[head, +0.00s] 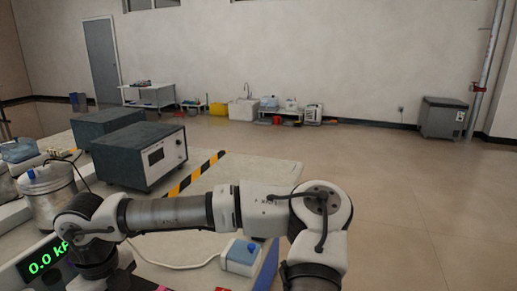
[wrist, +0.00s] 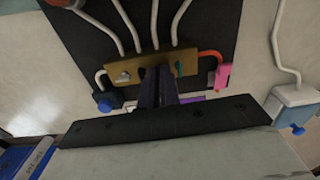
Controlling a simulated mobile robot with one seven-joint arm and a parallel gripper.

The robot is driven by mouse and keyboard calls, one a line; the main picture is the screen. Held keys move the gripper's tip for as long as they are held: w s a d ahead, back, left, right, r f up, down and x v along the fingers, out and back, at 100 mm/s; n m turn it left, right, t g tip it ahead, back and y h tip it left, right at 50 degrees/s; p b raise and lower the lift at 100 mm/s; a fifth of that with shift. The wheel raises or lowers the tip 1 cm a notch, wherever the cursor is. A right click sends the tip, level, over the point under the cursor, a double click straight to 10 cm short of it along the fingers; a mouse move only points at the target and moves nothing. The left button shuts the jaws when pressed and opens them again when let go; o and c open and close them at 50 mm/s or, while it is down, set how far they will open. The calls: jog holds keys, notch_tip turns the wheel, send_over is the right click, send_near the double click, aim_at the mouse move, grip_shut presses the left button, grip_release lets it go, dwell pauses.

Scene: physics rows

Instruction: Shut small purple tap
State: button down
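A small purple part (wrist: 190,98), which looks like the purple tap, shows just right of my fingers in the wrist view. It is mostly hidden by them and by my gripper's dark body, so its handle position cannot be told. My gripper (wrist: 158,73) has its two dark fingers close together in front of the brass block (wrist: 122,73), with nothing visible between them. Whether they touch the block or the purple part is unclear. In the head view, my wrist points down at the lower left and the fingertips do not show.
A blue tap (wrist: 103,103) is left of my fingers, a pink tap (wrist: 222,76) right. White tubes leave the block over a black panel. A pale box with a blue knob (head: 241,256) stands right. A green display (head: 45,262) reads 0.0. A grey instrument (head: 140,155) stands behind.

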jog(key=c, duration=1.9)
grip_release()
jog(key=shift+c, duration=0.2)
jog(key=shift+r, duration=0.1)
jog(key=shift+r+p, duration=2)
jog(key=shift+r, duration=1.45)
jog(key=shift+s+f, duration=0.1)
